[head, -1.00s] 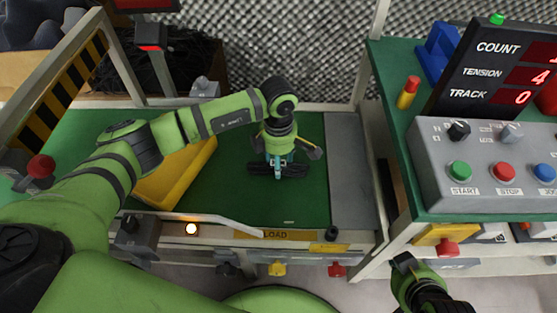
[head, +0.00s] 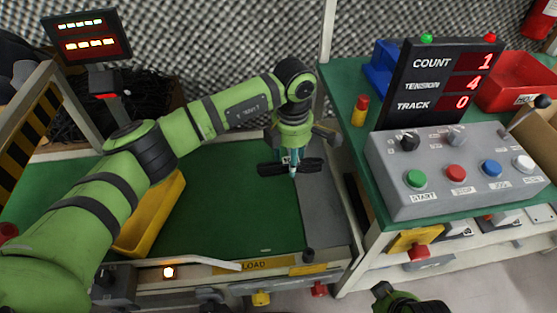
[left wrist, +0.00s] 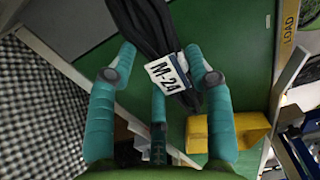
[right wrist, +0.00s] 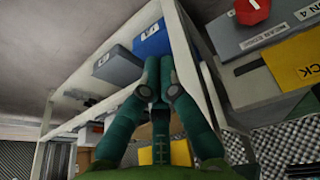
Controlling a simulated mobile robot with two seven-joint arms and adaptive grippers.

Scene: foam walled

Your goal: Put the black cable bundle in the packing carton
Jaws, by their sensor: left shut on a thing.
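The black cable bundle (head: 270,169) is at the right part of the green belt surface, near the grey end strip. My left gripper (head: 291,160) is over it from above and shut on it. In the left wrist view the bundle (left wrist: 145,25) runs between the teal fingers (left wrist: 163,70), with a white tag reading M-24. I cannot tell how far it is above the surface. My right gripper (right wrist: 158,78) is shut and empty, its fingertips together; its arm shows at the bottom of the head view.
A yellow tray (head: 150,215) lies on the green surface (head: 225,215) left of the bundle. A grey control box (head: 455,170) and a count display (head: 440,85) stand on the right-hand bench. A rail with a LOAD label (head: 255,265) edges the front.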

